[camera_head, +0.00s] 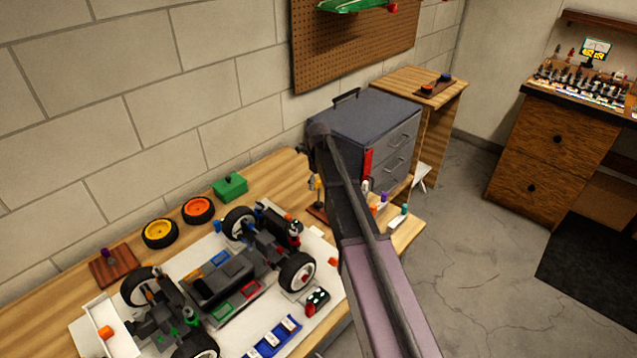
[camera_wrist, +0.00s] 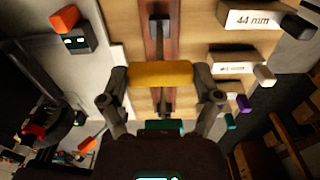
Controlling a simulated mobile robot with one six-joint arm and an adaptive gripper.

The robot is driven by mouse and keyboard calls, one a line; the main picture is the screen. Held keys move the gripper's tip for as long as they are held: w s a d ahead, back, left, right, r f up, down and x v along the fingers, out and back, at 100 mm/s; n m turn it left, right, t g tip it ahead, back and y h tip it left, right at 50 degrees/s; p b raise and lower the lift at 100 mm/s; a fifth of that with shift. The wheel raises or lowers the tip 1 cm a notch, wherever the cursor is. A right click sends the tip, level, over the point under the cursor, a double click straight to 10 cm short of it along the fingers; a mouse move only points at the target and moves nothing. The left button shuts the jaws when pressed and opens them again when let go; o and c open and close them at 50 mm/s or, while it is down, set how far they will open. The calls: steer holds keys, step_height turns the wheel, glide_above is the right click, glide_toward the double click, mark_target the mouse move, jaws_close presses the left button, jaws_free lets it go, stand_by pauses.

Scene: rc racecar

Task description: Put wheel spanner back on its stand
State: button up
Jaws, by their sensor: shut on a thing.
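The wheel spanner shows a yellow handle (camera_wrist: 160,73) lying crosswise between the two fingers of my gripper (camera_wrist: 162,88), which is shut on it. A bit of yellow (camera_head: 312,186) also shows in the head view beside my arm. The stand appears as a reddish-brown wooden base (camera_wrist: 150,47) below the handle in the wrist view, with grey metal parts over it. Its base (camera_head: 317,213) is at the right part of the bench in the head view. The spanner is over the stand; I cannot tell whether it touches it. My arm hides part of this in the head view.
Blocks labelled 44 mm (camera_wrist: 252,18) and several small coloured-handled tools sit right of the stand. The chassis (camera_head: 230,280) lies on a white tray to the left. A grey drawer box (camera_head: 362,125) stands behind. Orange (camera_head: 198,209) and yellow (camera_head: 160,232) wheels lie by the wall.

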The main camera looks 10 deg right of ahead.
steer(key=shift+f+b, duration=0.65)
steer(key=shift+f, duration=0.05)
steer(key=o, duration=1)
steer(key=shift+o, duration=0.2)
steer(key=shift+r, duration=0.15)
